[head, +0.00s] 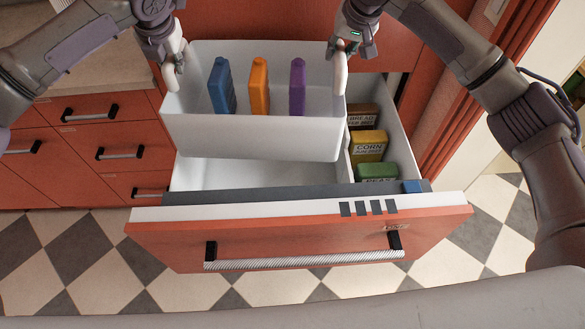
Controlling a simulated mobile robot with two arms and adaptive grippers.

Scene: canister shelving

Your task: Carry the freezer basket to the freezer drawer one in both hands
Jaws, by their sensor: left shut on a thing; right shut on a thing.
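The white freezer basket (255,138) hangs above the open freezer drawer (300,236), over its left compartment. Inside the basket stand a blue bottle-like item (222,87), an orange one (259,86) and a purple one (297,86). My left gripper (173,68) is shut on the basket's left handle. My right gripper (341,60) is shut on its right handle. The basket looks roughly level. It hides the back part of the drawer's left compartment; the visible floor there is bare.
The drawer's right compartment holds a brown BREAD package (362,117), a yellow CORN package (368,146) and a green package (376,172). A divider stands close to the basket's right side. Red cabinets (85,140) are at left. The checkered floor (80,260) is clear.

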